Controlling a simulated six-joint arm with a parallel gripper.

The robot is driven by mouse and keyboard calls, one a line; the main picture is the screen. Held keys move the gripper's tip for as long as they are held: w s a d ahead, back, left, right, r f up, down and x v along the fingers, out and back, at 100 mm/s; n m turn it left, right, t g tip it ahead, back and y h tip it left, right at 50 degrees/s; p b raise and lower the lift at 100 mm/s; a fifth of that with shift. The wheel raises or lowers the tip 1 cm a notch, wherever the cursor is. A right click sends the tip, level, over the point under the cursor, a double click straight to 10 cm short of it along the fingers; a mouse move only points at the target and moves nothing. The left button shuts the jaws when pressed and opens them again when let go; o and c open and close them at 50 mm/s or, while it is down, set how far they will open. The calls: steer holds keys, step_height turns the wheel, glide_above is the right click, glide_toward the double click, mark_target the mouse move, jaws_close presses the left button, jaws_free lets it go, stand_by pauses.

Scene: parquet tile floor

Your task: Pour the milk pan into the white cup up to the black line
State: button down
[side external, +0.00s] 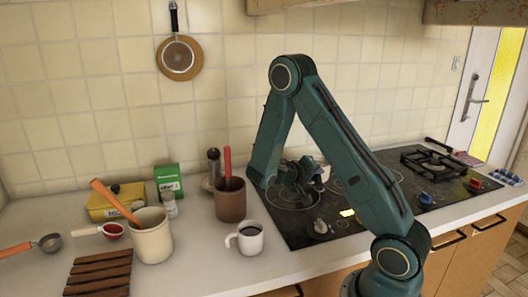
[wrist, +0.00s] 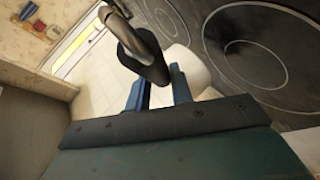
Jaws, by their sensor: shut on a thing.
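The white cup (side external: 250,241) stands upright on the counter, left of the hob, its handle to the left. Its inside looks dark, and I cannot make out the black line. My gripper (side external: 304,186) is over the left part of the hob, right of the cup and apart from it. In the wrist view my gripper (wrist: 160,94) is shut on the dark handle (wrist: 143,58) of the milk pan. The pan's pale body (wrist: 194,66) shows just beyond the fingers. In the side view the arm and gripper mostly hide the pan; its contents are not visible.
A brown mug (side external: 230,203) with a red utensil stands behind the cup. A cream pot (side external: 152,243) with a wooden spoon stands to its left, near a dark slatted board (side external: 98,274). The hob (side external: 286,222) lies right. Counter in front of the cup is clear.

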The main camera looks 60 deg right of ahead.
steer(key=shift+f, duration=1.85)
steer(key=c, duration=1.2)
jaws_free()
steer(key=shift+f, duration=0.1)
steer(key=shift+c, duration=0.2)
steer(key=shift+f, duration=0.15)
steer(key=v, duration=1.4)
steer(key=s+a+r+n+t+y, duration=0.4)
steer(key=s+a+r+t+y, duration=0.1)
steer(key=a, duration=0.5)
steer(key=s+a+r+n+t+y, duration=0.4)
steer(key=s+a+r+t+y, duration=0.1)
steer(key=a+r, duration=0.4)
steer(key=s+a+y, duration=0.1)
steer(key=y, duration=0.1)
steer(key=shift+s+r+n+y, duration=0.3)
steer(key=shift+s+r+n, duration=0.05)
steer(key=shift+s+n, duration=0.05)
